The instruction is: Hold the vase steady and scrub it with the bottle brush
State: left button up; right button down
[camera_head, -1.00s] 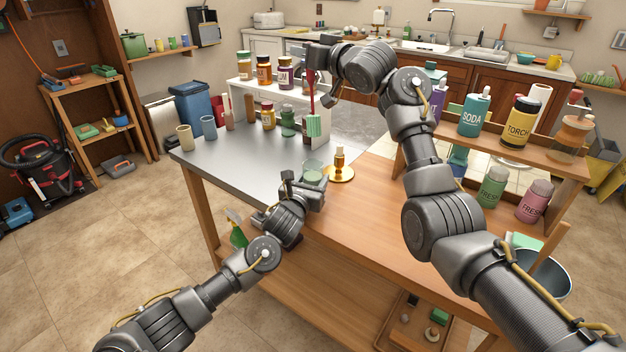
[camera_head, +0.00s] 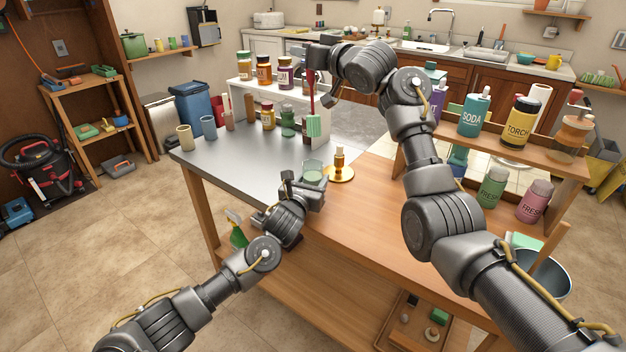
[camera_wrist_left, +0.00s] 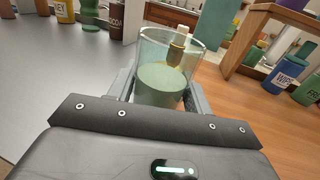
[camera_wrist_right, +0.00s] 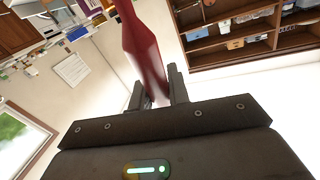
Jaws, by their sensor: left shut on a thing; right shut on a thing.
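The vase is a clear glass with pale green inside (camera_head: 313,173), upright at the table's near edge; it also shows in the left wrist view (camera_wrist_left: 163,85). My left gripper (camera_head: 310,183) is shut around it from the near side. The bottle brush has a dark red handle (camera_head: 310,92) and a pale green head (camera_head: 314,126) pointing down. My right gripper (camera_head: 316,75) is shut on its handle, which also shows in the right wrist view (camera_wrist_right: 143,45). The brush head hangs above the vase, apart from it.
A white shelf (camera_head: 236,100) with several jars stands behind. A wooden rack (camera_head: 546,160) with bottles is at right. The grey tabletop (camera_head: 240,165) left of the vase is clear.

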aim_at(311, 73)
dwell(0.7)
jog(key=f+n+g+y, duration=0.1)
jog(key=y, duration=0.1)
jog(key=d+f+n+g+y, duration=0.1)
jog(key=f+n+y, duration=0.1)
jog(key=f+n+g+y, duration=0.1)
jog(key=n+y, duration=0.1)
jog(key=shift+s+d+f+g, duration=0.15)
jog(key=shift+s+f+g, duration=0.2)
jog(key=shift+s+g, duration=0.05)
jog(key=shift+s+a+r+n+g+y, duration=0.2)
jog(key=shift+s+r+n+g+y, duration=0.15)
jog(key=shift+s+n+g, duration=0.25)
jog(key=shift+s+a+r+n+g+y, duration=0.25)
jog(key=shift+s+n+g+y, duration=0.2)
jog(key=shift+s+n+g, duration=0.15)
jog(key=shift+s+r+n+g+y, duration=0.15)
jog(key=shift+s+n+g+y, duration=0.2)
jog(key=shift+n+g+y, duration=0.05)
notch_tip(311, 73, down, 14)
